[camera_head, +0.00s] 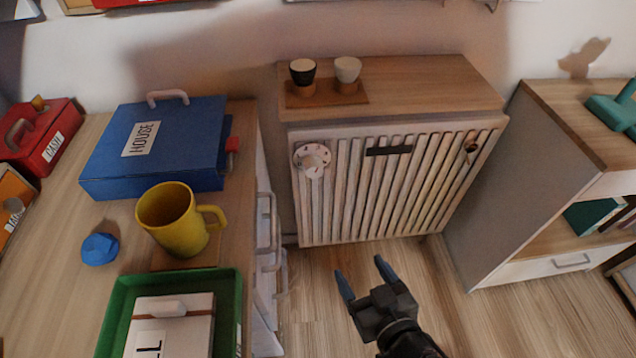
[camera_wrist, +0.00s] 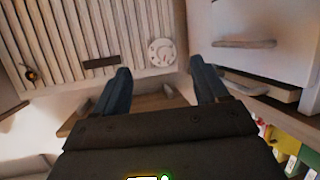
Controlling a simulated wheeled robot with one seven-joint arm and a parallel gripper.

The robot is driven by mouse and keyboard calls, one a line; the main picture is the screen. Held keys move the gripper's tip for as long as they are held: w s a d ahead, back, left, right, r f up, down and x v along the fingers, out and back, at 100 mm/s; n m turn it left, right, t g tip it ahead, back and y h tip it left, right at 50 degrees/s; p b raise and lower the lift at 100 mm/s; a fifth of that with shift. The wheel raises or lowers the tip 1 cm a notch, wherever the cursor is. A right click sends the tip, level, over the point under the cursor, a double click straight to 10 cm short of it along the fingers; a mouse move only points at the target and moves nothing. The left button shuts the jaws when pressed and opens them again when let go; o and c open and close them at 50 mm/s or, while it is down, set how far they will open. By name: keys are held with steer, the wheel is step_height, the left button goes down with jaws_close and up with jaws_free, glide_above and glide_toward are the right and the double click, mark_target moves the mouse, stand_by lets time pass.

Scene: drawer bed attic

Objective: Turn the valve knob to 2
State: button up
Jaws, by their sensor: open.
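The valve knob (camera_head: 312,159) is a round white dial with dark marks around its face, at the upper left of the slatted radiator cover (camera_head: 440,182). Its numbers are too small to read, so I cannot tell its setting. It also shows in the wrist view as a pale disc (camera_wrist: 162,52), above the gap between my fingers. My gripper (camera_head: 364,274) is open and empty, with blue fingers. In the head view it is below and to the right of the knob, clear of it, over the floor in front of the cover.
Left is a desk with a blue case (camera_head: 165,150), a yellow mug (camera_head: 178,225) and a green tray (camera_head: 233,300); its drawer handles (camera_head: 268,225) jut towards the cover. Two cups (camera_head: 347,70) stand on the cover's top. A shelf unit (camera_head: 515,175) stands right. The floor between is clear.

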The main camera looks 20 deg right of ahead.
steer(key=w+f+m+t+h+b, duration=0.2)
steer(key=w+f+h+b, duration=0.15)
steer(key=w, duration=0.95)
steer(key=h+b, duration=0.1)
steer(key=b, duration=0.2)
glide_toward(314, 173)
steer(key=x, duration=0.4)
steer(key=shift+m+t, duration=0.4)
steer(key=shift+x, duration=3.45)
steer(key=shift+f, duration=0.15)
steer(key=shift+c, duration=0.4)
steer(key=c, duration=1)
steer(key=shift+o, duration=0.2)
